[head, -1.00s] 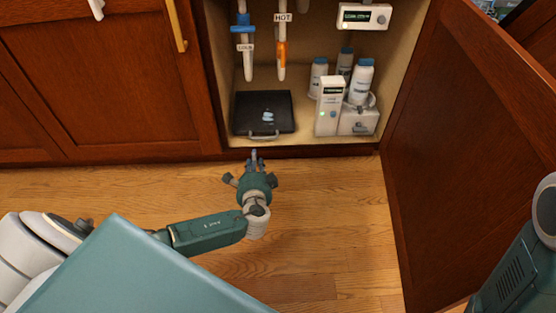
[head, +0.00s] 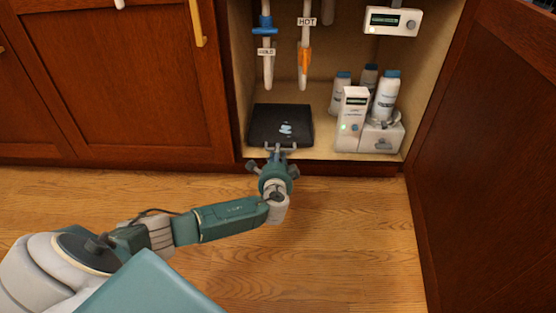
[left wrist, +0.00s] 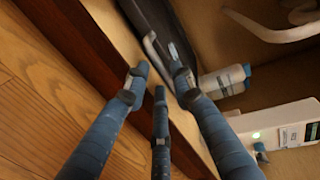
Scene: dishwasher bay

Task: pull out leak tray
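The leak tray (head: 265,124) is a flat black tray with a small pale-blue puddle on it. It lies on the cabinet floor behind the front sill. Its grey handle (head: 296,146) is on the front edge. My left gripper (head: 274,152) is at the handle, partly covering it. In the left wrist view, the fingers of my left gripper (left wrist: 158,75) are spread, with the tips close to the handle (left wrist: 151,46); I cannot tell whether they touch it. The dark tray (left wrist: 176,32) shows just beyond. My right gripper is out of view.
A white box with a green light (head: 351,118) and several blue-capped bottles (head: 387,95) stand right of the tray. Cold (head: 267,68) and hot (head: 304,62) pipes hang above it. The open cabinet door (head: 480,150) is at the right. The wooden floor (head: 340,240) in front is clear.

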